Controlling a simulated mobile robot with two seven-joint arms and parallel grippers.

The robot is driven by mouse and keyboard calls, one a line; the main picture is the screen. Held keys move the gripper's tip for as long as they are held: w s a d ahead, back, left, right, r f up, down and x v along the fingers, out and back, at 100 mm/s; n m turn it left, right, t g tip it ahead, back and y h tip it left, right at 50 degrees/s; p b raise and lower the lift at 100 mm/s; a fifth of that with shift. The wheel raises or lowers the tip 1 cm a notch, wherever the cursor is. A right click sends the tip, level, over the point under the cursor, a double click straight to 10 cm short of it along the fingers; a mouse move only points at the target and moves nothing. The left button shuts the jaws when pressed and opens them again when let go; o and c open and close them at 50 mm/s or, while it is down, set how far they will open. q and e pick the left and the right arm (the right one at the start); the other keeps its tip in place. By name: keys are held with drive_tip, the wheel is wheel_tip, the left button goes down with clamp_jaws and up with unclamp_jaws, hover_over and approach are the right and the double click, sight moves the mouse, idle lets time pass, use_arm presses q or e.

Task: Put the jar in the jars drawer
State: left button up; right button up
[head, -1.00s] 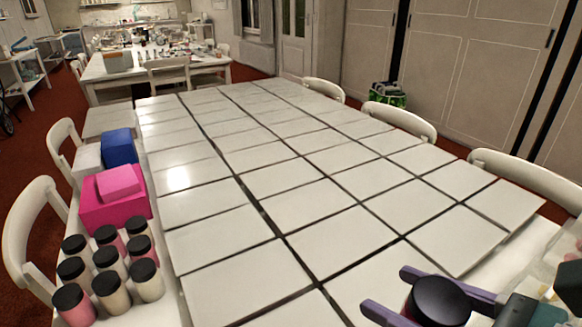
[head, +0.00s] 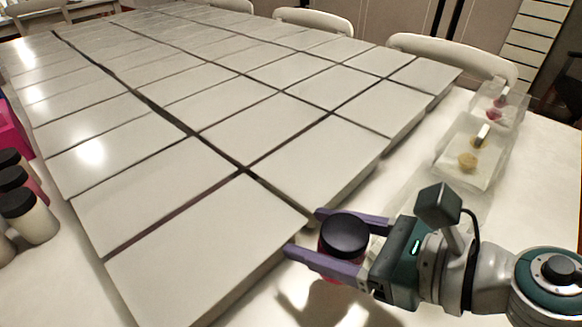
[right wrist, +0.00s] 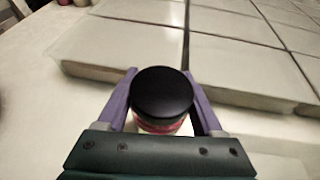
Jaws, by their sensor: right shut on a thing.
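My right gripper (head: 338,238) is shut on a jar (head: 344,236) with a black lid and a pinkish-red body. It holds the jar upright between its purple fingers, above the white table just in front of the near edge of the white boxes. In the right wrist view the jar (right wrist: 163,98) sits between both fingers, its body mostly hidden below the lid. No drawer that I can make out as the jars drawer is in view. My left gripper is not in view.
Flat white boxes (head: 190,225) in rows cover most of the table. Clear containers (head: 470,150) with small coloured items stand at the right. Several black-lidded jars (head: 28,215) stand at the left edge, near a pink box (head: 12,130). White chairs (head: 450,58) line the far side.

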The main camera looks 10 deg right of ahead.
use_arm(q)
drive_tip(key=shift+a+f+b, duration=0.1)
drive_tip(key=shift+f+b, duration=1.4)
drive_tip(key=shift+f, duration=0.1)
use_arm(e)
drive_tip(key=shift+f, duration=2.25)
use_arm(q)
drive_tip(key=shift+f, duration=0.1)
use_arm(e)
drive_tip(key=shift+f, duration=0.1)
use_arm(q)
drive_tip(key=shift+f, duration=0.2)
use_arm(e)
drive_tip(key=shift+f, duration=0.15)
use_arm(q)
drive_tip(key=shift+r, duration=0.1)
use_arm(e)
drive_tip(key=o, duration=1.2)
